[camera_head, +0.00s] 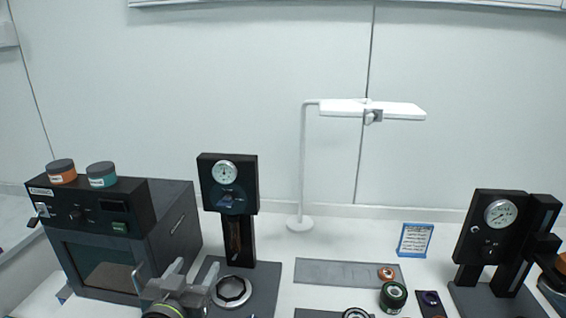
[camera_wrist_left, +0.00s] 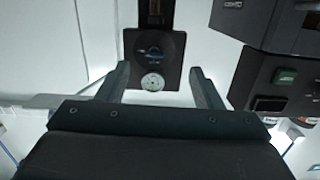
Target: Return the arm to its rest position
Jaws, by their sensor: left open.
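My left gripper (camera_head: 160,275) is at the bottom left of the head view, in front of the dark box-shaped device. Its fingers point up and are spread, with nothing between them. In the left wrist view the two fingers of my left gripper (camera_wrist_left: 158,82) stand apart, and the black gauge stand (camera_wrist_left: 154,48) shows between and beyond them. The gripper touches nothing that I can see. My right gripper does not show in either view.
A box-shaped device (camera_head: 100,255) with an orange-banded jar (camera_head: 62,172) and a teal-banded jar (camera_head: 102,175) on top stands at left. A gauge stand (camera_head: 228,183), a white lamp (camera_head: 302,170), a grey mat (camera_head: 335,273), a green-ringed part (camera_head: 393,295) and another gauge device (camera_head: 490,235) occupy the table.

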